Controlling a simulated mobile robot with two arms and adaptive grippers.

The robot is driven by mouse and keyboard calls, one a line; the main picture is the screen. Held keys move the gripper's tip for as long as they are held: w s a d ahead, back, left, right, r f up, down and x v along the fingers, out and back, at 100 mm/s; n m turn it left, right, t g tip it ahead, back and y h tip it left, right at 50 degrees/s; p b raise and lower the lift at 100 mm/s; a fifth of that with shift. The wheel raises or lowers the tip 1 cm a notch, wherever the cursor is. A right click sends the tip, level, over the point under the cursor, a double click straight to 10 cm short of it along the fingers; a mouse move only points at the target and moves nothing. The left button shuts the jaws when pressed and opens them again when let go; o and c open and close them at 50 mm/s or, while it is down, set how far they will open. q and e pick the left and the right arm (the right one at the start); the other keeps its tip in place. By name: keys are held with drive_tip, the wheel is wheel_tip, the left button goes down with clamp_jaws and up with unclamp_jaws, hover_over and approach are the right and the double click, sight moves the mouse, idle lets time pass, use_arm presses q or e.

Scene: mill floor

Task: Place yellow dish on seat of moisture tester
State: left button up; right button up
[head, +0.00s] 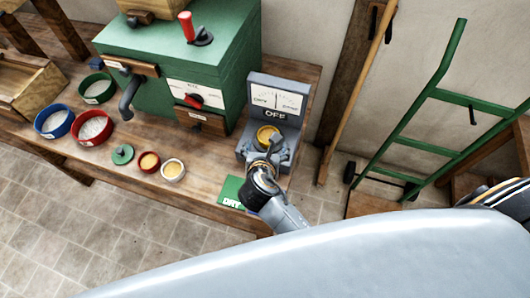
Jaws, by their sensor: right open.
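The moisture tester (278,98) is a grey unit with a dial and an "OFF" label, near the right end of the wooden bench. The small yellow dish (267,132) shows at the tester's seat, below the dial, and looks upright. My right gripper (268,150) is open, with its fingers at the near side of the dish. The fingers hide the dish's near lower part and much of the seat, so I cannot tell whether they touch it. My left gripper is not in view.
A green mill (180,70) stands left of the tester. A green "DRY" card (232,193) lies by my wrist. A green hand truck (435,95) leans right.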

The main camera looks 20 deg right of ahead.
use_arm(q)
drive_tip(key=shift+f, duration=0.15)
use_arm(e)
drive_tip(key=v, duration=0.5)
drive_tip(key=shift+s+a+r, duration=0.1)
drive_tip(key=shift+s+r, duration=0.15)
drive_tip(key=shift+s, duration=0.05)
idle(0.7)
